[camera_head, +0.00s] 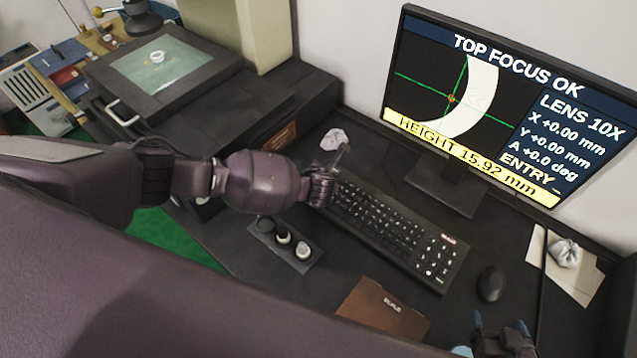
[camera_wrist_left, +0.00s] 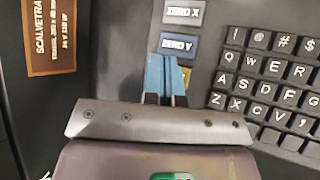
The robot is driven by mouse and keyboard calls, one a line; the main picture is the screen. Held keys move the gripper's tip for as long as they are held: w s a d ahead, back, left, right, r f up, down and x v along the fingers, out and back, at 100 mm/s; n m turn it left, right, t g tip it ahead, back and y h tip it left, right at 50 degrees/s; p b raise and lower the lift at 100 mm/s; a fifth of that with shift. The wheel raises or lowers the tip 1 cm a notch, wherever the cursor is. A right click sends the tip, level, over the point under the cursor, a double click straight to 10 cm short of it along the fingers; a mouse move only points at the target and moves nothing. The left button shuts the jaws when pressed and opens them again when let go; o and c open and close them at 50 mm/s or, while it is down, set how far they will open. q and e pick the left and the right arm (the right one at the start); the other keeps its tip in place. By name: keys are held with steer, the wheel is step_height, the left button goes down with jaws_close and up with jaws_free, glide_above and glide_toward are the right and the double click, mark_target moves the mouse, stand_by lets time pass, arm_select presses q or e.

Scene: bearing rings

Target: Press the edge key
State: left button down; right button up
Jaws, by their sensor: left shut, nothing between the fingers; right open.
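The keyboard (camera_head: 385,222) lies on the dark desk below the monitor. In the left wrist view its left column shows a grey ZERO X key (camera_wrist_left: 183,13) and a blue ZERO Y key (camera_wrist_left: 178,46). A yellow key (camera_wrist_left: 186,76) below them is mostly hidden by my left gripper (camera_wrist_left: 167,60), so its label cannot be read. The left gripper's blue fingers are shut and empty, with tips just below ZERO Y; I cannot tell whether they touch a key. My right gripper (camera_head: 499,325) is open and empty at the bottom right.
The monitor (camera_head: 465,190) reads TOP FOCUS OK, HEIGHT 15.92 mm and ENTRY. A ring holder (camera_head: 266,243), a brown booklet (camera_head: 385,312), a mouse (camera_head: 491,283) and a crumpled cloth (camera_head: 565,253) are on the desk. A ring (camera_head: 157,57) sits on the stage at left.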

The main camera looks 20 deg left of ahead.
arm_select(q)
steer(key=shift+r, duration=0.1)
steer(key=shift+r+p, duration=0.5)
steer(key=shift+p, duration=0.05)
steer(key=shift+r+p, duration=0.85)
steer(key=shift+p, duration=0.2)
steer(key=shift+r+p, duration=0.4)
steer(key=shift+r, duration=0.2)
steer(key=shift+r+p, duration=0.3)
steer(key=shift+r, duration=0.2)
